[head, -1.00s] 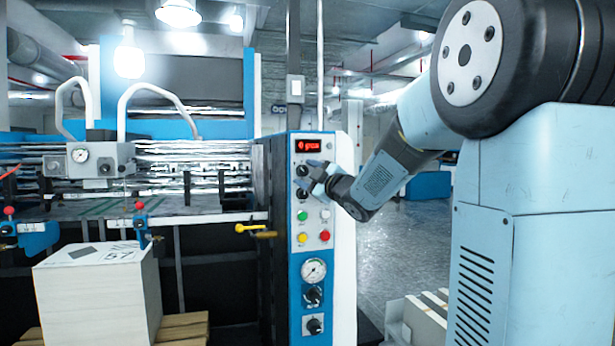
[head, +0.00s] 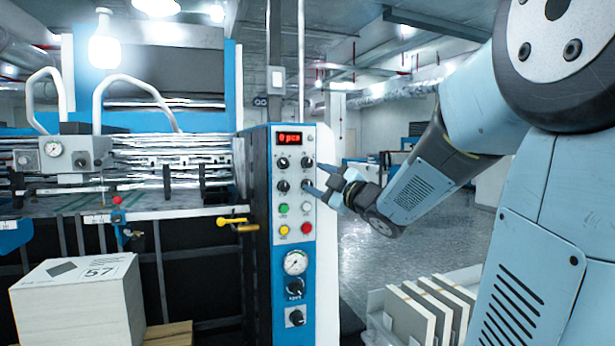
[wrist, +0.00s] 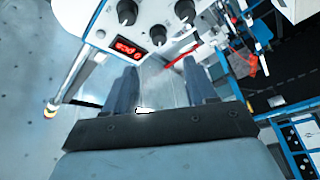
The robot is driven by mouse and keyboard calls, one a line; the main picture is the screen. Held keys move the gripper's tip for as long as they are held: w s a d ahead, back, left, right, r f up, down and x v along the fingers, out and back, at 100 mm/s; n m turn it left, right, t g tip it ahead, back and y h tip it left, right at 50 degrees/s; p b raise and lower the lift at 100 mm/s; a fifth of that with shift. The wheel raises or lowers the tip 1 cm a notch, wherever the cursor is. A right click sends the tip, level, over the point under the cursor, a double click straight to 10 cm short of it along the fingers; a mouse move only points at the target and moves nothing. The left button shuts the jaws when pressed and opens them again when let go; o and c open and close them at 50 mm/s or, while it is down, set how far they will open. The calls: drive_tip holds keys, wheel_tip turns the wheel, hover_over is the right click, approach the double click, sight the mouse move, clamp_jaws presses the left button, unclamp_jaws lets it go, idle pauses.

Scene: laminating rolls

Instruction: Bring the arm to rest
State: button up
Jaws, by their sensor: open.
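My gripper (head: 322,181) is in front of the right edge of the blue and white control panel (head: 259,205) in the head view. Its fingers point left toward the knobs, and whether they touch the panel cannot be told there. In the wrist view my gripper (wrist: 165,90) shows two fingers apart with nothing between them. The panel (wrist: 150,15) fills the top of that view, with dark knobs and a red display beyond the fingertips. My arm reaches in from the right of the head view, bent at the elbow.
The laminating machine (head: 165,215) stands at the left. A white stack marked 57 (head: 75,310) sits on a wooden pallet (head: 168,335) before it. A pale crate (head: 378,325) with upright boards is low between panel and arm. Open floor (head: 385,260) lies behind my arm.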

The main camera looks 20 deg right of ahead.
drive_tip(key=shift+v, duration=0.75)
drive_tip(key=s+d+f+m+g+h, duration=0.2)
drive_tip(key=s+f+m+g+h, duration=0.55)
drive_tip(key=m, duration=0.45)
drive_tip(key=s+a+f+m+g, duration=0.1)
drive_tip(key=s+a+f, duration=0.3)
drive_tip(key=s, duration=0.4)
drive_tip(key=s+a+f+m+g, duration=0.2)
drive_tip(key=s+a+f+g, duration=0.1)
drive_tip(key=s, duration=0.5)
drive_tip(key=shift+s+a+f+g, duration=0.4)
drive_tip(key=shift+f+g, duration=0.25)
drive_tip(key=shift+g, duration=0.1)
